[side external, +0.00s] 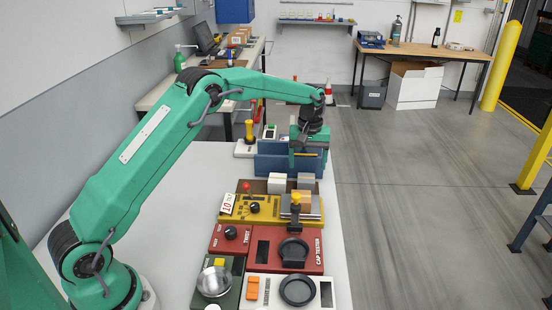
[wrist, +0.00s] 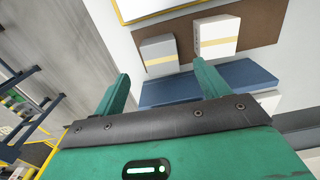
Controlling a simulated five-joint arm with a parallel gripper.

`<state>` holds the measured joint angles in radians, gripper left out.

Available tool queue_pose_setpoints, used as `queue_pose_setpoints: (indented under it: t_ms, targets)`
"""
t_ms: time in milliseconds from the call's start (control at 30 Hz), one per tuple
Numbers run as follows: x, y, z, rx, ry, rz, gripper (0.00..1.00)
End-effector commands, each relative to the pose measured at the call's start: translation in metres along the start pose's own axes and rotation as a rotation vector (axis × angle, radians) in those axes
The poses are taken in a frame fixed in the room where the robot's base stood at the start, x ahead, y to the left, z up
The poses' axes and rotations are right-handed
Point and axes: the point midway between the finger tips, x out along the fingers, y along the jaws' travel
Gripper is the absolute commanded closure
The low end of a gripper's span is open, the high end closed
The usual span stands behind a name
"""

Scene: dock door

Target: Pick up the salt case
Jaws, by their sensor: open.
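Two small box-shaped cases stand side by side on a brown mat (wrist: 262,22). In the wrist view one is grey with a pale yellow band (wrist: 160,58), and the other is white with a tan band (wrist: 216,38). In the side view the two cases show as a left one (side external: 277,184) and a right one (side external: 305,181). I cannot read which is the salt case. My gripper (side external: 308,152) is above a blue bin (side external: 272,162), behind the cases. In the wrist view its green fingers (wrist: 160,72) are apart, with nothing held between them.
In front of the cases are a yellow panel (side external: 246,207) with a lever and knob, a red cap tester (side external: 262,248), and a white station (side external: 320,300). A yellow-handled tool (side external: 249,132) stands left of the bin. The table's left part (side external: 180,200) is bare.

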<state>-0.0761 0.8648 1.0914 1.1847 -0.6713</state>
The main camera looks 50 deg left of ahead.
Motion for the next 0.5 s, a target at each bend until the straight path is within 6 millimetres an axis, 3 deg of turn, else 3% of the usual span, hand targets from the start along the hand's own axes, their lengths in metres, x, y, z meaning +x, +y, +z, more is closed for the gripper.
queue_pose_setpoints:
  t_ms: [233, 500]
  targets:
    - [0.020, 0.000, 0.001, 0.001, -0.002, -0.002, 0.25]
    - [0.024, 0.000, 0.001, 0.001, -0.001, -0.001, 0.25]
